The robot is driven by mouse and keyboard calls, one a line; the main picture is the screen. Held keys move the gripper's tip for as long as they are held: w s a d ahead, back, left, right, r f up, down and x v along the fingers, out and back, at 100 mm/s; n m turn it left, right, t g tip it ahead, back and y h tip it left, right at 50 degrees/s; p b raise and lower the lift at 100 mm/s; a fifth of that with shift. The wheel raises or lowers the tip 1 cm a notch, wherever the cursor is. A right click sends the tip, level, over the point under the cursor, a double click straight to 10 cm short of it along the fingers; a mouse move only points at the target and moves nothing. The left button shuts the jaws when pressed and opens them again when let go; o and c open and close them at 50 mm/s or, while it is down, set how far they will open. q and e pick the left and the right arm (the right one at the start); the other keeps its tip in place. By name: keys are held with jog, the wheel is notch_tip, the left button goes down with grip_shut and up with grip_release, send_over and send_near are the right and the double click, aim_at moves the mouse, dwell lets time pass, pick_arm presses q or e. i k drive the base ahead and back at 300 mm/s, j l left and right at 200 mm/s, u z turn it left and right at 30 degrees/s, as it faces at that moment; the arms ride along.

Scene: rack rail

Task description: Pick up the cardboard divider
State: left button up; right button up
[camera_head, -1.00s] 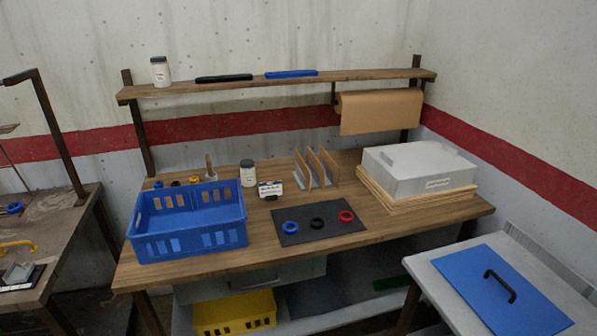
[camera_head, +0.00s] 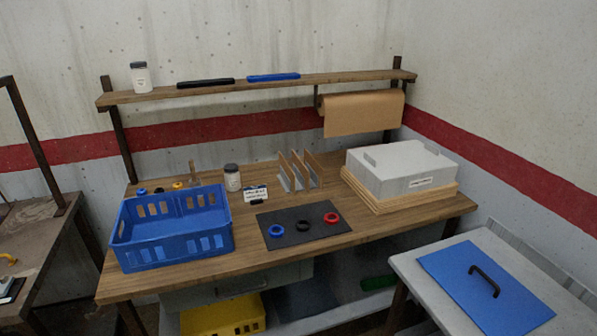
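Several thin brown cardboard dividers (camera_head: 299,169) stand upright side by side in a grey rack (camera_head: 285,183) towards the back middle of the wooden workbench. Their faces are angled to the camera, and their lower parts are partly hidden by one another and the rack. Neither of my grippers shows in the head view.
A blue crate (camera_head: 172,252) stands at the bench's left. A black mat (camera_head: 290,242) with blue, black and red rings lies in front of the rack. A jar (camera_head: 232,178) and label card (camera_head: 256,194) stand left of it. A grey box (camera_head: 402,180) is at right.

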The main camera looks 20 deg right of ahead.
aim_at(290, 174)
jog(key=i+l+u, duration=0.35)
jog(key=i+l, duration=0.45)
